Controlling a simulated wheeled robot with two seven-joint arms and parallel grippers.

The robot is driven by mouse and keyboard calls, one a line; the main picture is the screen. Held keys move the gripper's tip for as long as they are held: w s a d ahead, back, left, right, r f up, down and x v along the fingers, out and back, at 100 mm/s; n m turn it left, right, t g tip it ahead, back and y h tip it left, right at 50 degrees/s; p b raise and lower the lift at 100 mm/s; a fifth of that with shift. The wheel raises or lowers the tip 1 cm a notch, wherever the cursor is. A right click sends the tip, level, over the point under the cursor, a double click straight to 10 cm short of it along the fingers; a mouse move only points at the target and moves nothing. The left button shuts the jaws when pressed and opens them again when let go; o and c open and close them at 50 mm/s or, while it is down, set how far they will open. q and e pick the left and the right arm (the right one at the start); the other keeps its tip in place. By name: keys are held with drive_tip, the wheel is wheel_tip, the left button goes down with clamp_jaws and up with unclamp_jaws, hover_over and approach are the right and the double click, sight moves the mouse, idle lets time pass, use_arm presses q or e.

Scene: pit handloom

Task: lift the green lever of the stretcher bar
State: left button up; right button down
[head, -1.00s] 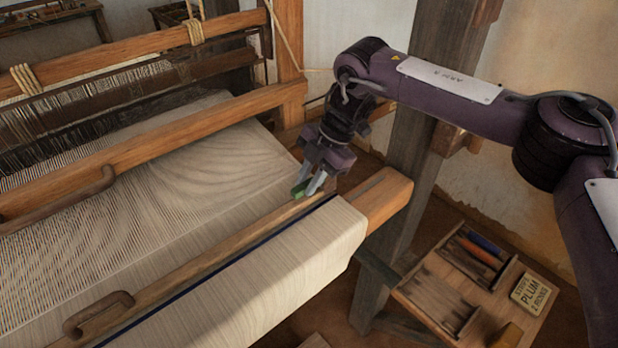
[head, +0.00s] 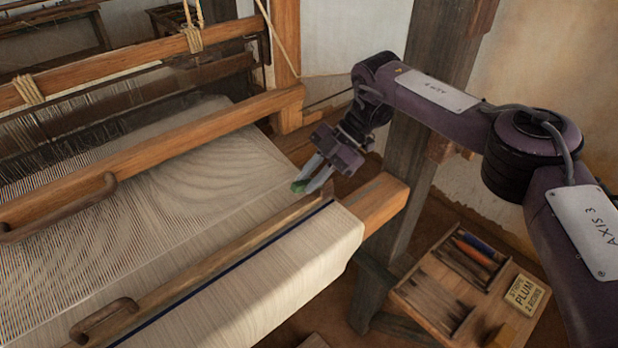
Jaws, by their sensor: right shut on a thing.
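The stretcher bar (head: 222,258) is a long wooden bar lying slantwise across the woven cloth, beside a dark blue stripe. The green lever (head: 298,187) is small and shows near the bar's far right end. My right gripper (head: 312,182) is shut on the green lever, its grey fingers slanting down to the left. The fingers hide part of the lever, and how far it stands off the bar is hard to tell. My left gripper is not in view.
The loom's wooden beam (head: 150,157) with a curved handle crosses above the warp at left. The beam end (head: 378,203) juts out below my right gripper. A dark post (head: 415,150) stands behind my arm. A wooden tray (head: 432,308) with shuttles and a "PLUM" card (head: 524,295) is lower right.

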drive_tip(key=shift+w+d+r+g+y+b, duration=0.15)
drive_tip(key=shift+d+r+g+y+b, duration=0.1)
drive_tip(key=shift+g+y+b, duration=0.2)
drive_tip(key=shift+w+d+r+g+y+b, duration=0.15)
drive_tip(key=shift+d+g+y+b, duration=0.15)
drive_tip(key=shift+y, duration=0.25)
drive_tip(key=shift+a, duration=0.1)
drive_tip(key=c, duration=1.3)
unclamp_jaws()
drive_tip(key=shift+r, duration=0.35)
wheel_tip(320, 180, up, 19)
drive_tip(key=b, duration=0.4)
drive_tip(key=shift+r, duration=0.2)
